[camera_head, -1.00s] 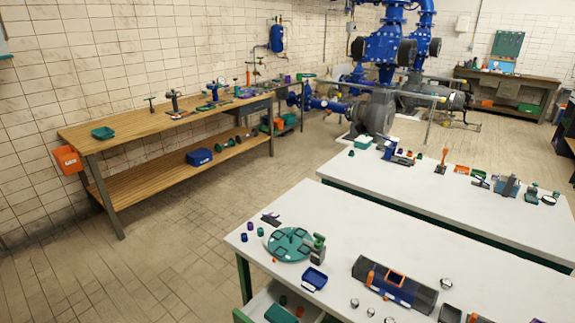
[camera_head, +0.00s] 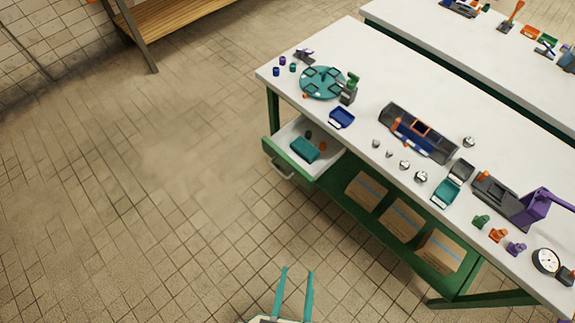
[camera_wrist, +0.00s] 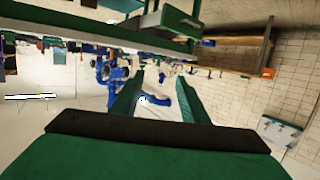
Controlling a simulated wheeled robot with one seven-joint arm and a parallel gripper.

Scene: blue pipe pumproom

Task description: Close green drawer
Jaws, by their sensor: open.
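The green drawer (camera_head: 287,161) is pulled out from the left end of the white-topped workbench (camera_head: 385,105). A silver handle (camera_head: 282,170) is on its front. Inside lie a teal box (camera_head: 305,149) and small dark and orange pieces. My gripper (camera_head: 296,270) is at the bottom of the head view, over the floor, apart from the drawer and in front of it. Its two teal fingers are spread and empty. In the wrist view, the fingers (camera_wrist: 158,92) are also apart, and a green drawer front with a handle (camera_wrist: 180,22) shows at the top.
Cardboard boxes (camera_head: 403,220) stand on the bench's lower green shelf. The bench top holds a teal round plate (camera_head: 322,82), a dark toolbox (camera_head: 417,134) and a purple device (camera_head: 537,207). The tiled floor (camera_head: 150,210) at left is clear.

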